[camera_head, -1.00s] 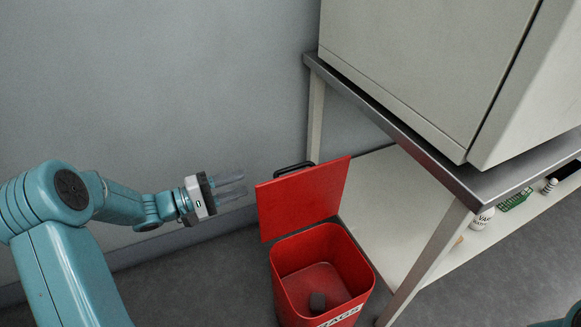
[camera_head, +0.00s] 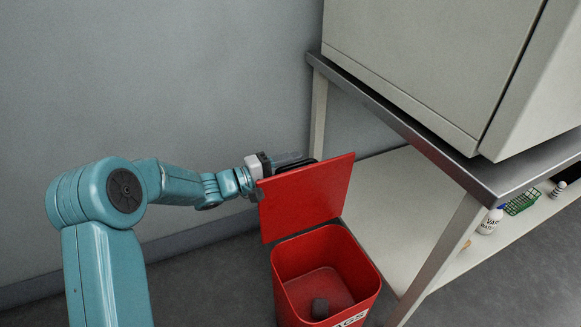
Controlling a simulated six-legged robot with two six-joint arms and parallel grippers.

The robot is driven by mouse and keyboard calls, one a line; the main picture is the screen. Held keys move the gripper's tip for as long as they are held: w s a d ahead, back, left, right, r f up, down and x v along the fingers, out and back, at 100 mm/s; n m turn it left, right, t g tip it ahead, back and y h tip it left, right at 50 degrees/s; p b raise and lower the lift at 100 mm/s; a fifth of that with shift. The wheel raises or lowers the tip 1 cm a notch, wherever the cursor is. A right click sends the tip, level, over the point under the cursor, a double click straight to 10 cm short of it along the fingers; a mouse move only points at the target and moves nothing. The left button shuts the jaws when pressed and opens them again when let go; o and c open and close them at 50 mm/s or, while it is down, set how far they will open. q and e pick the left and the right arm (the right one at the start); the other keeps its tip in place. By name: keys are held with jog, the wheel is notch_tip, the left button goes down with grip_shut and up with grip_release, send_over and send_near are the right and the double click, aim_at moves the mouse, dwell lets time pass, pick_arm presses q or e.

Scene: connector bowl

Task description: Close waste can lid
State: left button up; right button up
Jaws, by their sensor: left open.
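A black handle (camera_head: 312,161) shows partly behind the lid's top edge. My left gripper (camera_head: 290,163) is open at the lid's upper left, its fingers behind the top edge near the handle. The lid hides part of the fingers, and I cannot tell whether they touch it. My right gripper is not in view.
A table with a metal top (camera_head: 405,125) stands to the right, bearing a large grey cabinet (camera_head: 430,60). Its lower shelf (camera_head: 385,205) holds a white bottle (camera_head: 489,221) and a green basket (camera_head: 522,202). A grey wall is behind the can.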

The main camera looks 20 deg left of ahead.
pick_arm(q)
grip_shut()
jog(key=shift+s+d+r+m, duration=0.2)
jog(key=shift+s+d+m, duration=0.15)
jog(key=shift+d, duration=0.1)
jog(key=s+d+f+m, duration=0.2)
jog(key=s+d+m, duration=0.3)
jog(key=s+d, duration=0.3)
jog(key=shift+d+b, duration=0.4)
jog(key=shift+d, duration=0.15)
